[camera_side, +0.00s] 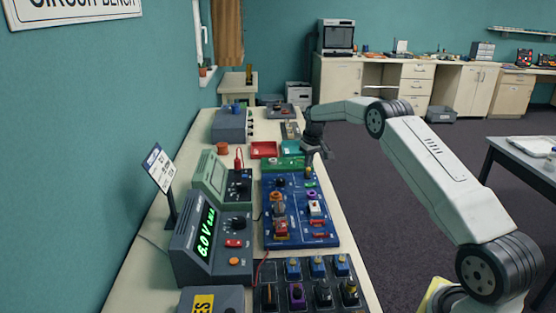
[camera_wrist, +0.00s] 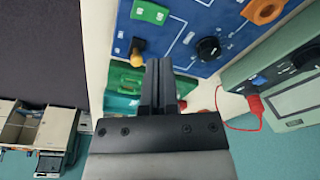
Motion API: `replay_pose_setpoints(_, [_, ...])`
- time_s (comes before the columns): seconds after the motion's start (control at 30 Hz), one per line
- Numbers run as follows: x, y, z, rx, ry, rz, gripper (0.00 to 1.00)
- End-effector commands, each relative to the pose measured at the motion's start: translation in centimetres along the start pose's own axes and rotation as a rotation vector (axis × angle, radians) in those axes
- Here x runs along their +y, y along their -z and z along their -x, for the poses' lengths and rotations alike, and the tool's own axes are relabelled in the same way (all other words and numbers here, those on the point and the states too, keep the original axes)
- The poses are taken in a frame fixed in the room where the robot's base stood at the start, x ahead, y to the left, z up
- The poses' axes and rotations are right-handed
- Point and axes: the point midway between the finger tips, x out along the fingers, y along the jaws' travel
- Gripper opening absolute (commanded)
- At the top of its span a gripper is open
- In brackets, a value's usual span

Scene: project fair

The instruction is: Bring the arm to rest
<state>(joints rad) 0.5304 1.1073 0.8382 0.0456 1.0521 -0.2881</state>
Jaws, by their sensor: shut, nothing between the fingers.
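My gripper (camera_side: 318,152) is at the far end of the blue circuit board, above the bench's right edge. In the wrist view my gripper (camera_wrist: 160,66) shows its two dark fingers together with nothing between them. The blue circuit board (camera_side: 292,243) lies on the bench with several components and knobs on it. The board also shows at the top of the wrist view (camera_wrist: 180,35). The fingertips appear close to the board's far edge in the picture; I cannot tell the height between them.
A meter reading 6.0 V (camera_side: 205,235) and a green instrument (camera_side: 212,172) stand left of the board. A black panel with several knobs (camera_side: 310,292) is in front. Red (camera_side: 263,150) and green trays (camera_side: 285,163) lie near my gripper. Open floor (camera_side: 385,210) is right of the bench.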

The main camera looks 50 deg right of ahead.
Motion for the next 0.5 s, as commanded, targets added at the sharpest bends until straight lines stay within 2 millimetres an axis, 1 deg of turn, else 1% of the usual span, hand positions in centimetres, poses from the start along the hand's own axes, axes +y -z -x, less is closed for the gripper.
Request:
replay_pose_setpoints(0.37, [-0.06,0.02,0.13,0.000,0.000,0.000,0.00])
replay_pose_setpoints(0.5, [-0.65,-0.06,0.38,0.002,0.000,0.005,0.00])
